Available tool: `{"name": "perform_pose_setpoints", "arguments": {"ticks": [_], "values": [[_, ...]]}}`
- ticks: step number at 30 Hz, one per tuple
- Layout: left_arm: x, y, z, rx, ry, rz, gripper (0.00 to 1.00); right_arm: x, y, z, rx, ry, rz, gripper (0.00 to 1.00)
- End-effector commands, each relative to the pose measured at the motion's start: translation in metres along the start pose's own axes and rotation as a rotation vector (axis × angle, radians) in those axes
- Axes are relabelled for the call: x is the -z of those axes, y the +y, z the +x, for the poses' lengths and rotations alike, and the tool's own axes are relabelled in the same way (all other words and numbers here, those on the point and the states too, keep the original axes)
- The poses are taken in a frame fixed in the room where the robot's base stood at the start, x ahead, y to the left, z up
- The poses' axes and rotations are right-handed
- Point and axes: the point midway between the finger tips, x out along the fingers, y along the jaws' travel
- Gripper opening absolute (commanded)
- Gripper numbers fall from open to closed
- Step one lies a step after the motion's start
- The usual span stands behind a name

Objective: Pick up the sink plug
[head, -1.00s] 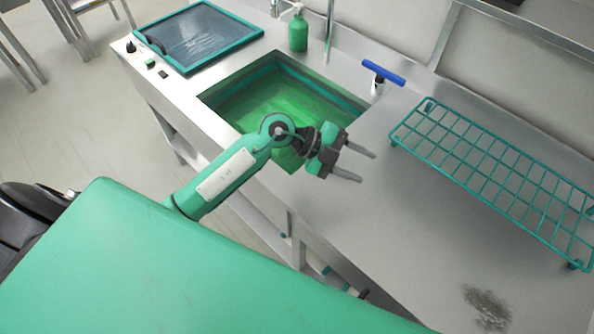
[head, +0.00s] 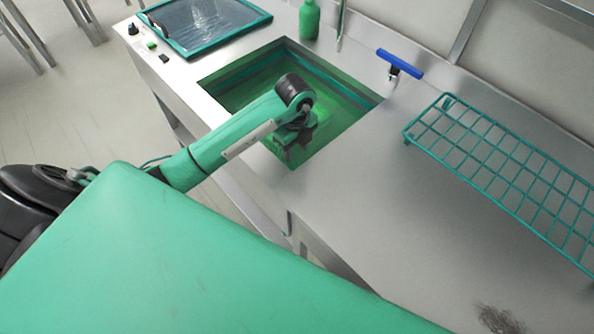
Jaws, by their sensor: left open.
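I cannot make out the sink plug; the sink's floor is partly hidden behind my left arm. The sink (head: 350,108) is a green-lined basin set into the steel counter. My left gripper (head: 291,160) points down into the sink opening near its front edge. It is open, its fingers are dark and hard to separate, and I see nothing between them. My right gripper is not in view.
A teal wire rack (head: 500,172) stands on the counter at right. A blue-handled fitting (head: 400,64) and a green bottle (head: 309,20) stand behind the sink. A teal-framed glass panel (head: 208,22) lies at left.

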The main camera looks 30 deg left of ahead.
Motion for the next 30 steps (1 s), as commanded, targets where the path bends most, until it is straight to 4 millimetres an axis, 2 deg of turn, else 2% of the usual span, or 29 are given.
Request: {"name": "perform_pose_setpoints", "arguments": {"ticks": [4, 14, 21, 30], "values": [[0.001, 0.001, 0.027, -0.003, 0.002, 0.0, 0.45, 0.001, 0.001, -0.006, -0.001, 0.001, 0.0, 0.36], [0.003, -0.001, 0.055, -0.002, 0.003, 0.001, 0.45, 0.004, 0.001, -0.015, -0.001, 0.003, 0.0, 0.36], [0.006, -0.003, 0.089, 0.0, 0.003, 0.001, 0.45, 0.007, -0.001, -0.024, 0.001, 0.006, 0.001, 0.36], [0.005, -0.003, 0.096, 0.002, 0.001, 0.002, 0.45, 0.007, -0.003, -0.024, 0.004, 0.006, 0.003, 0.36]]}}
